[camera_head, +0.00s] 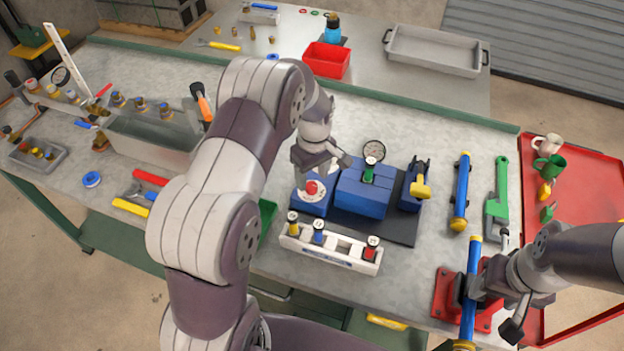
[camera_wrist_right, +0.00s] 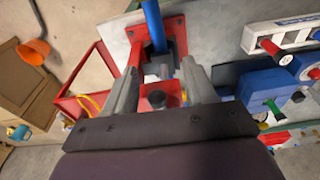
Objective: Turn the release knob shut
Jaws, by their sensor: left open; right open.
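A blue tank unit (camera_head: 362,192) stands on a dark base plate (camera_head: 400,228) in the middle of the bench. It has a red round knob (camera_head: 311,188) on its left block, a green knob (camera_head: 368,172) on the middle block, and a yellow handle (camera_head: 420,188) on the right block. I cannot tell which is the release knob. My left gripper (camera_head: 327,170) is open just above and behind the red knob; I cannot tell whether it touches. My right gripper (camera_head: 490,303) is open beside a red vise (camera_head: 447,290). The right wrist view shows its spread fingers (camera_wrist_right: 162,88) near the vise.
A white rack (camera_head: 330,252) with several coloured plugs stands in front of the unit. A gauge (camera_head: 374,150) is behind it. A blue pipe (camera_head: 470,290) stands at the vise. A blue-yellow bar (camera_head: 461,190) and green wrench (camera_head: 498,200) lie to the right. A red tray (camera_head: 590,180) is further right.

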